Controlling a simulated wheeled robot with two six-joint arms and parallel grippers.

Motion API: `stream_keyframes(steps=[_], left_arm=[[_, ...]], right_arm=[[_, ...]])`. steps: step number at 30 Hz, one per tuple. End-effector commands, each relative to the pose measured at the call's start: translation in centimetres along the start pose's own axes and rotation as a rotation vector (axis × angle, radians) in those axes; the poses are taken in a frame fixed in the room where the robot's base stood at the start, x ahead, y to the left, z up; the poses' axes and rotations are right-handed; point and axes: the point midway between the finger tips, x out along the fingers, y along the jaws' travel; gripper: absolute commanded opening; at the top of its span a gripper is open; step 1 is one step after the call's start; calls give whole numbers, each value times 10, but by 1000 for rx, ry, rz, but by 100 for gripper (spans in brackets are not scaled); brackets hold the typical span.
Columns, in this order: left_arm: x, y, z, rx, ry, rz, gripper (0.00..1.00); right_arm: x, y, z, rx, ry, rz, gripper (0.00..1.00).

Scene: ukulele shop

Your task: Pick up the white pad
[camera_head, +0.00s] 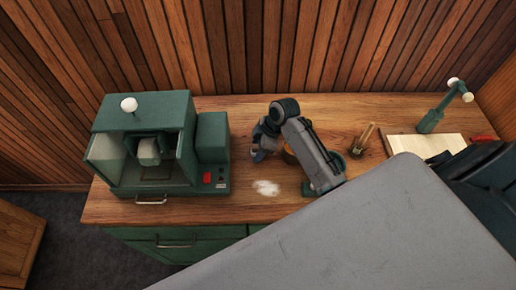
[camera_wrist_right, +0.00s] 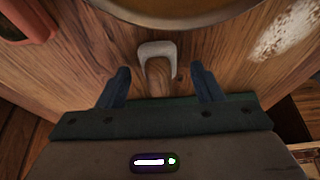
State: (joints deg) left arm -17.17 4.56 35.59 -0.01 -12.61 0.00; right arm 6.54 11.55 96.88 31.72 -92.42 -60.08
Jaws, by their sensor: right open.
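A pale, U-shaped flat piece (camera_wrist_right: 158,48), the likeliest white pad, lies on the wooden counter in the right wrist view. Bare wood shows inside its opening. In the head view I cannot make it out; my right arm covers that area. My right gripper (camera_head: 258,155) is low over the counter, left of a partly hidden orange-brown bowl (camera_head: 289,152). In the wrist view the right gripper (camera_wrist_right: 160,80) is open, with its two dark fingers apart and the pale piece just beyond and between their tips. Nothing is held. My left gripper is not in view.
A whitish smear (camera_head: 266,187) marks the counter (camera_head: 240,207) near the gripper. A green machine (camera_head: 150,150) stands at left. A wooden-handled item (camera_head: 363,138), a pale board (camera_head: 420,146) and a green clamp-like stand (camera_head: 432,120) are at right. A reddish object (camera_wrist_right: 28,20) shows in the wrist view.

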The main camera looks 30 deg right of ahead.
Motion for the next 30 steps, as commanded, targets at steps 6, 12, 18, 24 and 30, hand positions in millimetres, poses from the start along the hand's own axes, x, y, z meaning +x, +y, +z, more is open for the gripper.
stream_keyframes(steps=[6, 12, 18, 24, 30], left_arm=[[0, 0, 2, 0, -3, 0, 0], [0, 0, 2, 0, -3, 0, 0], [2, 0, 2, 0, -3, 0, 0], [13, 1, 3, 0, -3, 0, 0], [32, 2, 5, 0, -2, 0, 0]], right_arm=[[0, 0, 0, 0, 0, 0, 27], [0, 0, 0, 0, 0, 1, 12], [-2, 1, 0, 0, 0, 1, 12], [-12, 2, -5, -2, 0, 5, 12], [-30, -15, -10, -2, 0, 0, 12]])
